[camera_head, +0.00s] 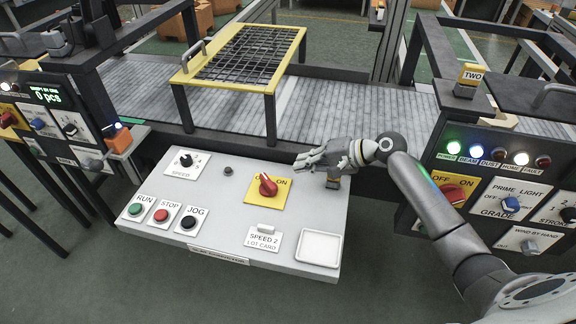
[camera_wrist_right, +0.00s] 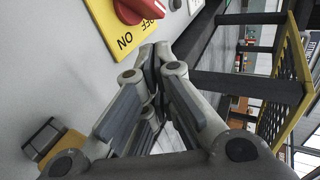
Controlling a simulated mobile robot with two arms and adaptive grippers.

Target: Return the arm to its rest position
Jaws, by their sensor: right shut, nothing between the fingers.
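My right arm (camera_head: 430,195) comes in from the lower right of the head view. Its gripper (camera_head: 308,161) is over the upper right edge of the sloped grey control panel (camera_head: 215,215), fingers pointing left. The fingers are shut and empty; in the wrist view the shut fingertips (camera_wrist_right: 155,52) lie near the yellow plate of the red rotary switch. That red switch (camera_head: 267,185) on its OFF/ON plate is just below and left of the gripper, apart from it in the head view. It also shows in the wrist view (camera_wrist_right: 138,10). My left gripper is not in view.
A yellow-framed mesh guard (camera_head: 240,60) stands over the conveyor (camera_head: 340,108) behind the panel. A second control box (camera_head: 490,190) with lamps and knobs stands at the right, close to my arm. A white tray (camera_head: 319,233) sits at the panel's lower right. Another box (camera_head: 60,120) is at left.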

